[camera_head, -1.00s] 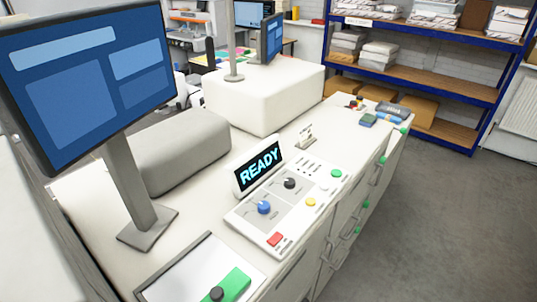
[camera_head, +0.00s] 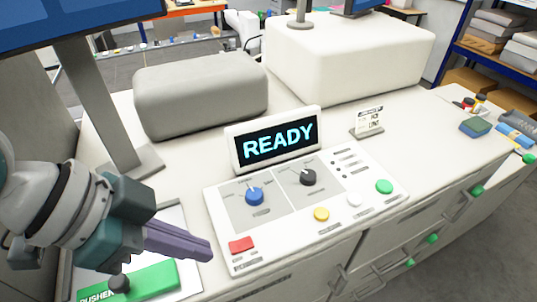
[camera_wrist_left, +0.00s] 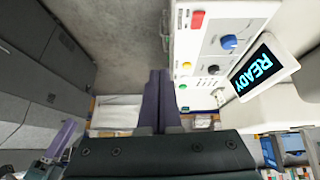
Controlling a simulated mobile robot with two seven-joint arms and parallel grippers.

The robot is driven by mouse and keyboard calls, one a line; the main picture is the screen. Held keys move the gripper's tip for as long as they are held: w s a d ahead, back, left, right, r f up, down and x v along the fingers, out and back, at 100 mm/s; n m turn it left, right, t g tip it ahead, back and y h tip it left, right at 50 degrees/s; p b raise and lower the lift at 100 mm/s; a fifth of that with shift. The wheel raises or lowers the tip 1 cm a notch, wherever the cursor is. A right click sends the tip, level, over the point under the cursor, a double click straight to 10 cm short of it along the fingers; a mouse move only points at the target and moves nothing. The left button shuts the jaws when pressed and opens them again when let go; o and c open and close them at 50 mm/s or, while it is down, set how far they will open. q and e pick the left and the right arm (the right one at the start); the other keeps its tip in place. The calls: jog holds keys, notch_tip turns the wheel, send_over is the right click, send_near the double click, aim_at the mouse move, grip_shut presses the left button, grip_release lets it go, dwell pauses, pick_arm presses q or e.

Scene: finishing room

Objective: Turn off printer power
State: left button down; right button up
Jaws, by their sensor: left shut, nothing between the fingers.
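The printer's control panel (camera_head: 300,246) lies on the white machine top. It carries a blue knob (camera_head: 254,196), a black knob (camera_head: 308,177), and red (camera_head: 241,245), yellow (camera_head: 321,214), white (camera_head: 354,199) and green (camera_head: 384,187) buttons. A display (camera_head: 277,141) behind it reads READY. My left gripper (camera_head: 208,252) is shut and empty, left of the panel near the red button, apart from it as far as I can tell. The left wrist view shows its closed fingers (camera_wrist_left: 159,85) beside the panel (camera_wrist_left: 195,60) and the red button (camera_wrist_left: 197,20).
A green pad (camera_head: 150,283) with a black knob lies under my left gripper. A monitor stand (camera_head: 100,100) rises behind my left arm. A grey cover (camera_head: 200,90) and a white housing (camera_head: 350,55) stand behind the panel. A small sign (camera_head: 368,121) stands right of the display.

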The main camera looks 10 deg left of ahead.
pick_arm(q)
jog(key=w+a+f+t+b, duration=0.1)
jog(key=w+a+f+b, duration=0.2)
jog(key=w+a, duration=0.2)
jog(key=shift+w+f, duration=0.3)
pick_arm(e)
notch_tip(320, 180, down, 5)
jog(key=shift+r, duration=0.15)
pick_arm(q)
jog(key=shift+d, duration=0.1)
jog(key=b, duration=0.9)
send_over(242, 246)
jog(key=s+a, duration=0.1)
jog(key=a, duration=0.1)
notch_tip(242, 246, down, 8)
jog(key=shift+s+f, duration=0.1)
jog(key=shift+f, duration=0.15)
notch_tip(242, 246, down, 2)
jog(key=shift+f+b, duration=0.15)
jog(key=shift+b, duration=0.65)
jog(key=shift+s+a+f+b, duration=0.1)
jog(key=shift+f+b, duration=0.35)
jog(key=shift+f, duration=0.1)
pick_arm(e)
notch_tip(242, 246, down, 12)
jog(key=shift+r, duration=0.2)
jog(key=shift+d, duration=0.1)
